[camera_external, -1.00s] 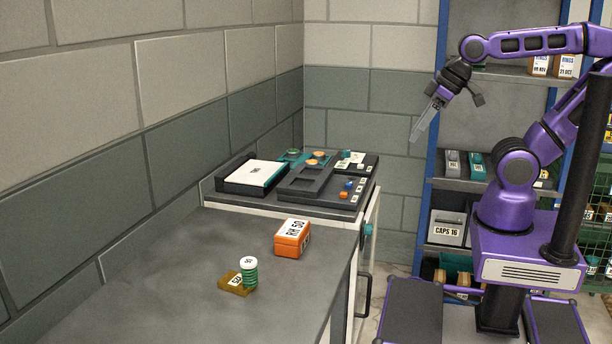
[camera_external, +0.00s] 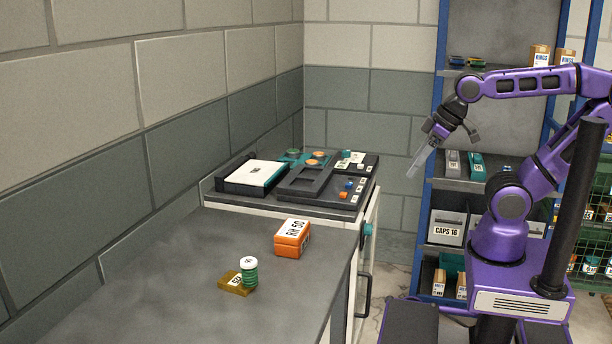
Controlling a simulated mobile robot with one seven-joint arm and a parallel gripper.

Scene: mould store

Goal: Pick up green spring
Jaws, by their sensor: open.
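The green spring (camera_external: 250,275) stands upright on the grey bench top, with a white labelled disc on its top. It is beside a small brown-yellow labelled block (camera_external: 235,284), close to or touching it; I cannot tell which. My gripper (camera_external: 414,170) is up at the right, in front of the shelving and well away from the spring. It points down and to the left, is open, and has nothing visible in it.
An orange box (camera_external: 292,238) sits on the bench (camera_external: 180,270) behind and right of the spring. Dark trays (camera_external: 325,190) with small parts lie at the back. A block wall borders the left. Shelving (camera_external: 436,120) stands behind my arm. The bench front is clear.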

